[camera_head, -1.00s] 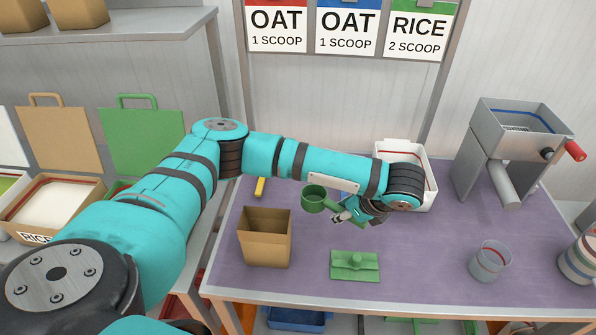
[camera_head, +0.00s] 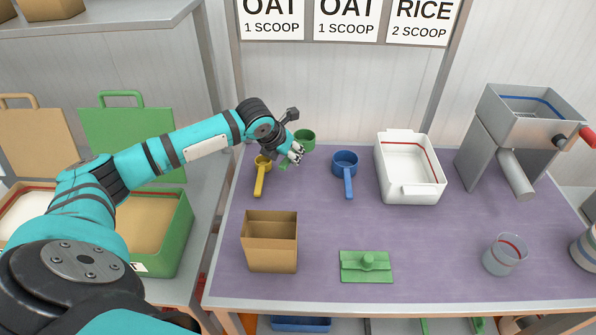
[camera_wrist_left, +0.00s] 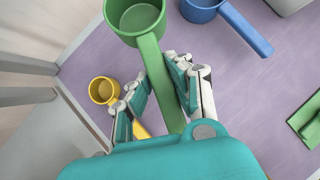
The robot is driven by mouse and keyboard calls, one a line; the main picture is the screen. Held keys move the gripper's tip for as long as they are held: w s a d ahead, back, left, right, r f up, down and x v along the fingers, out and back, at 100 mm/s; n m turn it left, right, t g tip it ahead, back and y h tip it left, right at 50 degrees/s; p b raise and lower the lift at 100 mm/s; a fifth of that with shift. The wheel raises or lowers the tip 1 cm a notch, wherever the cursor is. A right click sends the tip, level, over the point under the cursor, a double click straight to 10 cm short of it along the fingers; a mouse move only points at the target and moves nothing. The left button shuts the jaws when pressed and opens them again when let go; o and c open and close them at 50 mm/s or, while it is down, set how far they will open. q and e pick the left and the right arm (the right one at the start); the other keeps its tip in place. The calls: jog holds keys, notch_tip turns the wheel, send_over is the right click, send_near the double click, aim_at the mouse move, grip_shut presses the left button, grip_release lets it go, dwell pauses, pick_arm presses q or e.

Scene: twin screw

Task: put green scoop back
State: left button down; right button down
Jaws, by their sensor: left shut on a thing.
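The green scoop (camera_head: 305,138) is at the back left of the purple table, between the yellow scoop (camera_head: 262,175) and the blue scoop (camera_head: 347,170). My left gripper (camera_head: 295,155) is shut on its handle. In the left wrist view the green scoop (camera_wrist_left: 137,15) points away from me, its handle between the fingers of my left gripper (camera_wrist_left: 160,95). The yellow scoop (camera_wrist_left: 104,92) and blue scoop (camera_wrist_left: 207,8) show on either side. I cannot tell whether the green scoop touches the table. My right gripper is not in view.
A white tray (camera_head: 412,195) stands right of the blue scoop, with a grey mill (camera_head: 500,140) beyond it. A brown paper bag (camera_head: 270,245), a green lid (camera_head: 366,272) and a clear cup (camera_head: 503,256) stand nearer the front. The table's middle is clear.

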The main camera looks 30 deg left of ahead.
pick_arm(q)
notch_tip(320, 180, down, 9)
jog(key=shift+s+f+p, duration=0.1)
jog(key=shift+p, duration=0.35)
jog(key=c, duration=1.3)
grip_release()
jog(key=shift+o, duration=0.2)
jog(key=v, duration=1.2)
jog(key=shift+b, duration=0.3)
jog(key=shift+d, duration=0.1)
